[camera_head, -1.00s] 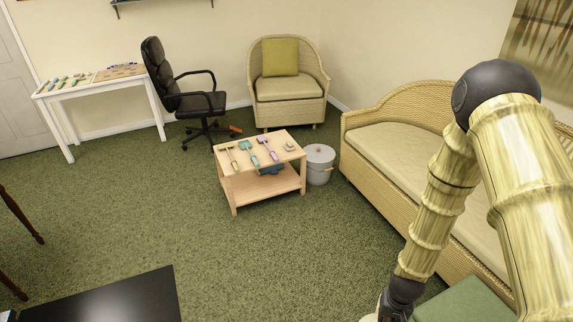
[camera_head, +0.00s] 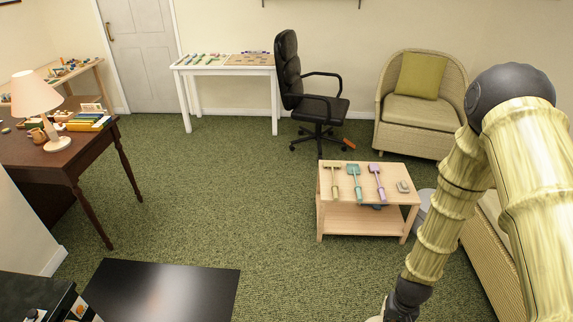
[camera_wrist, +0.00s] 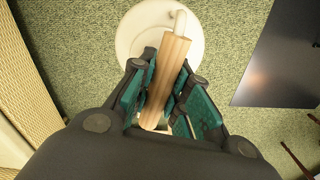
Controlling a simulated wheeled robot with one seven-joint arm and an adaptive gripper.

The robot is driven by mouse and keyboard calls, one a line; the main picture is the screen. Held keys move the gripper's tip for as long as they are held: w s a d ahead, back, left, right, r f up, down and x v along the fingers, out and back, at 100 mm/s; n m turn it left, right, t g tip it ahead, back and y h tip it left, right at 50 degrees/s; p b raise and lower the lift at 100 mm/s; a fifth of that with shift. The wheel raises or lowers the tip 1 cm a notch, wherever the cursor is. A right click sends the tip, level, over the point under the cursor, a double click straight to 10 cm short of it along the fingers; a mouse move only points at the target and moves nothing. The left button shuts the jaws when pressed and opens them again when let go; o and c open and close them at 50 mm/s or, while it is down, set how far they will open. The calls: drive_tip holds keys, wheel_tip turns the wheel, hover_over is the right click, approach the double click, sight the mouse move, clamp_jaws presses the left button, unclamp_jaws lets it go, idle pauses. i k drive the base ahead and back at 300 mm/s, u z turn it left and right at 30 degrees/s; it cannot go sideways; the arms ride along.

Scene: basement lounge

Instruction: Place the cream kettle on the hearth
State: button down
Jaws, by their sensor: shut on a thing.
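The cream kettle (camera_wrist: 130,40) hangs under my gripper (camera_wrist: 163,92) in the wrist view, its round cream body above the green carpet. My gripper is shut on its wooden handle (camera_wrist: 168,75), with teal finger pads on both sides. In the head view only a sliver of cream shows beside the dark wrist at the bottom edge; the rest is out of frame. A glossy black slab (camera_head: 160,290), which looks like the hearth, lies flat at the lower left of the head view. It also shows at the upper right of the wrist view (camera_wrist: 285,60), apart from the kettle.
A low wooden table (camera_head: 340,225) with toy tools stands ahead. A wicker sofa (camera_head: 485,250) is at the right, partly behind my arm. A brown desk (camera_head: 75,150) with a lamp stands left. Open carpet (camera_head: 240,210) lies between the slab and the table.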

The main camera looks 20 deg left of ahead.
sight(192, 298)
drive_tip(key=u, duration=0.55)
drive_tip(key=i, duration=0.5)
drive_tip(key=u, duration=1.2)
drive_tip(key=i, duration=0.65)
drive_tip(key=u, duration=0.4)
